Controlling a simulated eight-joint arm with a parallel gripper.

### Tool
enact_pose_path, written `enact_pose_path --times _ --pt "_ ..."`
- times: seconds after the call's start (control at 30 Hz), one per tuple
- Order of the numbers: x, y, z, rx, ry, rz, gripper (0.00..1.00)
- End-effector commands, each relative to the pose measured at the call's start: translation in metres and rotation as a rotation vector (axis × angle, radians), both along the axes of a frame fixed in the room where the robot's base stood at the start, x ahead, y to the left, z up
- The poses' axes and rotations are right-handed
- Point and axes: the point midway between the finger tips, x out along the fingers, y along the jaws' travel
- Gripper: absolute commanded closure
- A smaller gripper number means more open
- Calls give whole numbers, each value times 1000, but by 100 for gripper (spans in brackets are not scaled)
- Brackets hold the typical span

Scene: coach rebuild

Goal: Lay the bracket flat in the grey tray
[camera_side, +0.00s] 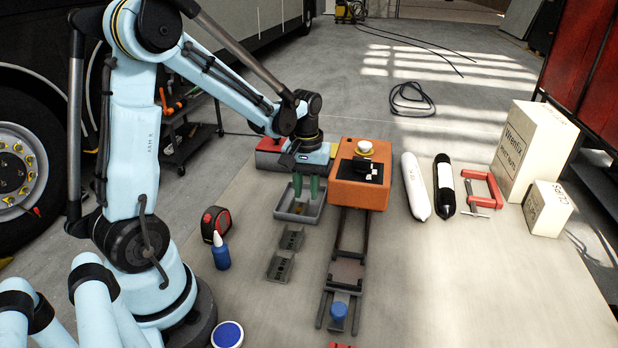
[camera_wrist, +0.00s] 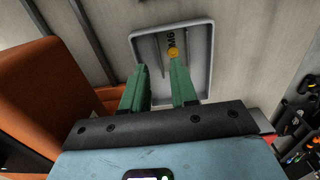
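The grey tray (camera_side: 284,211) sits on the table, and in the wrist view its rim (camera_wrist: 207,60) surrounds a pale floor. In it show dark lettering and a small yellow disc (camera_wrist: 173,54); I cannot tell whether they are on a part lying there. My gripper (camera_side: 307,189) points down over the tray, its green fingers (camera_wrist: 158,86) apart with nothing visible between them. Two grey bracket-like pieces lie on the table in front of the tray, a nearer one (camera_side: 280,267) and a farther one (camera_side: 290,238). I cannot tell which is the bracket.
An orange block-shaped unit (camera_side: 357,190) with a rail (camera_side: 347,255) stands close right of the tray. A tape measure (camera_side: 217,221) and a blue bottle (camera_side: 221,252) stand left. White and black cylinders, a red clamp (camera_side: 482,190) and boxes are farther right. The front right table is clear.

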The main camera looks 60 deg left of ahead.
Motion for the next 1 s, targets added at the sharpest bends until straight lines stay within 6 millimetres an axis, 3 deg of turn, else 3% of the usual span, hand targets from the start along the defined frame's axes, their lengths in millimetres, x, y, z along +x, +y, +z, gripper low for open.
enact_pose_path --times 0.3,0.5,1.0 --pt "0 0 54 0 0 0 72" --pt "0 0 78 0 0 0 72" --pt "0 0 88 0 0 0 72"
